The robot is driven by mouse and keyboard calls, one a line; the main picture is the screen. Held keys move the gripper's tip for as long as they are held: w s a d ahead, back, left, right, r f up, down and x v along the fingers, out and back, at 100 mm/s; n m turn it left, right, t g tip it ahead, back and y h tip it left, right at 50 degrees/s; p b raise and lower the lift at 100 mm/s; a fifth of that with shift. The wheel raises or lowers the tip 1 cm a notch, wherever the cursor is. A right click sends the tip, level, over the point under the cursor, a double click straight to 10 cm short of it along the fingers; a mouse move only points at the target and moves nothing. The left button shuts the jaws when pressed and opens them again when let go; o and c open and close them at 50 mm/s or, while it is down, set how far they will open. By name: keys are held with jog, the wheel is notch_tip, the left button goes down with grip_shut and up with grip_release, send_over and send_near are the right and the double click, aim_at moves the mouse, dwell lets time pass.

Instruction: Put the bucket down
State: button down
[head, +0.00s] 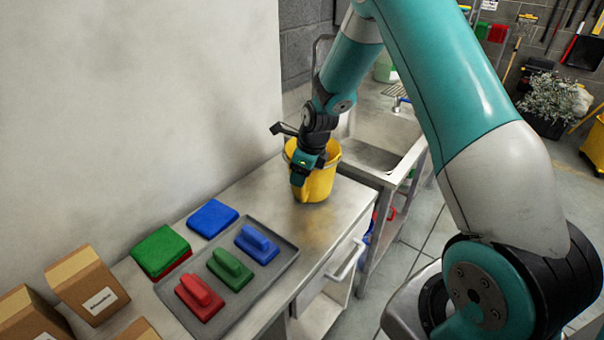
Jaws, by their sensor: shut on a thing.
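A yellow bucket (318,186) is at the far end of the metal counter (262,209), close to the sink side. It looks upright. Its base appears at or just above the counter top; I cannot tell whether it touches. My gripper (303,174) is over the bucket's near left side and shut on it. The gripper hides part of the rim and the exact grip point.
A grey tray (218,308) holds red (199,297), green (230,268) and blue (257,244) handled pads. Flat green (160,250) and blue (212,218) pads lie beside it. Cardboard boxes (87,285) stand at lower left. A sink (376,156) adjoins behind. Bare counter lies between tray and bucket.

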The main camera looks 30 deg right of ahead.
jog(key=shift+f, duration=0.7)
jog(key=shift+c, duration=1.8)
grip_release()
jog(key=shift+f, duration=0.1)
jog(key=b+v, duration=0.3)
jog(key=v, duration=0.8)
jog(key=s+a+r+n, duration=0.4)
jog(key=a+r+n, duration=0.1)
jog(key=a+n, duration=0.15)
jog(key=s+a+r+n+g+y, duration=0.1)
jog(key=s+a+n, duration=0.3)
jog(key=s+n, duration=0.4)
jog(key=s+a+r+n+y, duration=0.1)
jog(key=s+a+r+n, duration=0.2)
jog(key=s+a+n, duration=0.2)
jog(key=s+a+r+n+g, duration=0.1)
jog(key=s+a+n, duration=0.4)
jog(key=s+n, duration=0.6)
jog(key=r+n, duration=0.1)
jog(key=n, duration=0.4)
jog(key=shift+g+y, duration=0.3)
jog(key=shift+y, duration=0.1)
